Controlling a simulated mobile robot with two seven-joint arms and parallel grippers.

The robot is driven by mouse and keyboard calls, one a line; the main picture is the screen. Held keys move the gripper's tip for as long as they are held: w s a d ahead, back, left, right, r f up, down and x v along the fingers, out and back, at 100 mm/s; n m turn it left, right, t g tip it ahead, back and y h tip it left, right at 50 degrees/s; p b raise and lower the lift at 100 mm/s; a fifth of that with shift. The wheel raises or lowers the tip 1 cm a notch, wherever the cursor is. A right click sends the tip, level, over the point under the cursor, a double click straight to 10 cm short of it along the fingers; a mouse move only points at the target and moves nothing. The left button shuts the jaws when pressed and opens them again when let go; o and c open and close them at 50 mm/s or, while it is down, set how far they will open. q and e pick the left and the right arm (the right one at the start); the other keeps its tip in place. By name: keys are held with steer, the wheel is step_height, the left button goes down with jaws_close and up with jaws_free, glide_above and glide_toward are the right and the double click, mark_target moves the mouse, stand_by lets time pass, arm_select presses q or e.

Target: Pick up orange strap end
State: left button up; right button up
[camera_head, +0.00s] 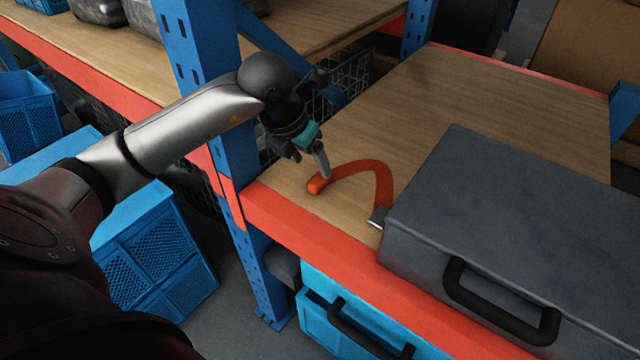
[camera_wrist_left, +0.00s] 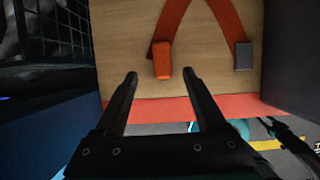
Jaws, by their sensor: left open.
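The orange strap (camera_head: 372,168) lies in a curve on the wooden shelf, beside the grey case. Its orange strap end (camera_head: 316,186) is a small block near the shelf's front edge. In the left wrist view the strap end (camera_wrist_left: 162,60) sits just beyond my fingertips, roughly between their lines. A grey metal buckle (camera_head: 378,216) at the strap's other end rests by the case; it also shows in the left wrist view (camera_wrist_left: 243,55). My left gripper (camera_head: 309,161) is open and empty, close to the strap end. My right gripper is not in view.
A large grey case (camera_head: 520,225) with a black handle fills the right of the shelf (camera_head: 450,95). A blue upright post (camera_head: 205,60) stands close to my left arm. Blue crates (camera_head: 150,250) sit below. The shelf behind the strap is clear.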

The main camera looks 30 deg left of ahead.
mark_target(319, 177)
arm_select(q)
steer(key=shift+w+f, duration=0.2)
steer(key=shift+f, duration=0.35)
steer(key=x, duration=0.2)
steer(key=b+x, duration=0.1)
steer(key=shift+w+d+f, duration=0.15)
steer(key=shift+d+f, duration=0.05)
steer(key=shift+f, duration=0.15)
steer(key=shift+w+f+b, duration=0.25)
steer(key=shift+f+b, duration=0.1)
steer(key=shift+f, duration=0.2)
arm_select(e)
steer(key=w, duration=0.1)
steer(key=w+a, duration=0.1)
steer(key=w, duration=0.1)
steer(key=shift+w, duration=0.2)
arm_select(q)
steer(key=shift+c, duration=0.4)
jaws_close()
